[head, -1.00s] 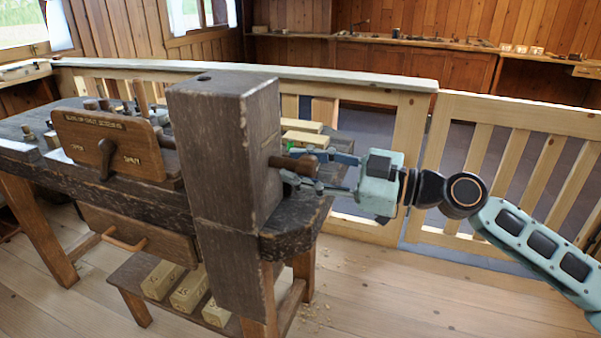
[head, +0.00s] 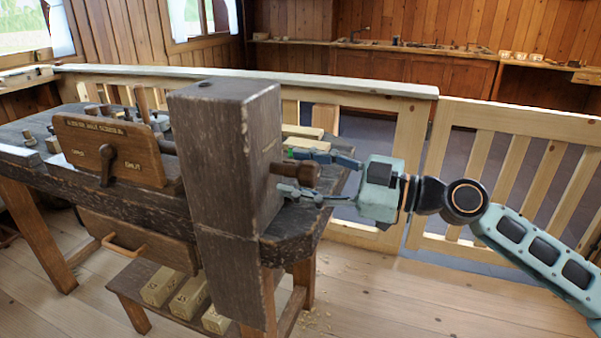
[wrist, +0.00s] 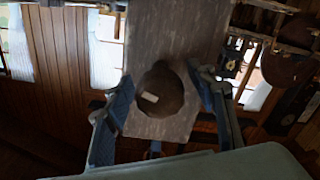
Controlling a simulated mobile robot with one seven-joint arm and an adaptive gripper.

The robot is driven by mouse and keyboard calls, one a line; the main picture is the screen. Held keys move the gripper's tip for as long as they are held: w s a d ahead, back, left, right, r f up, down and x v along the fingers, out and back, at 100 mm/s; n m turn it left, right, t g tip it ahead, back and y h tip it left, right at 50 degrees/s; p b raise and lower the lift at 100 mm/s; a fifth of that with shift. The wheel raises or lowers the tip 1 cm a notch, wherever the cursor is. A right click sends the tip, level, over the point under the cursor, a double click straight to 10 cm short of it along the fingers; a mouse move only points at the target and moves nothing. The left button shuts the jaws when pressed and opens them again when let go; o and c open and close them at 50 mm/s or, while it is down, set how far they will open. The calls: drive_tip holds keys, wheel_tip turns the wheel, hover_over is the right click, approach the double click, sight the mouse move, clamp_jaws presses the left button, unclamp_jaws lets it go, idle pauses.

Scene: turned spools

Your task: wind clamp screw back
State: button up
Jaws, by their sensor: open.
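The clamp screw's brown wooden knob (head: 306,173) sticks out from the right face of the tall dark wooden post (head: 222,150). My gripper (head: 318,177) is open, with one finger behind and above the knob and the other in front and below. In the wrist view the round knob (wrist: 160,92), with a small pale mark on its end, sits between the two spread fingers (wrist: 163,115).
A wooden board with a dark crank handle (head: 106,165) stands on the workbench (head: 130,200) left of the post. Pale wooden blocks (head: 188,298) lie on the low shelf. A wooden railing (head: 520,165) runs behind my arm.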

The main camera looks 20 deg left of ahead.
drive_tip(key=d, duration=1.2)
drive_tip(key=shift+s, duration=0.45)
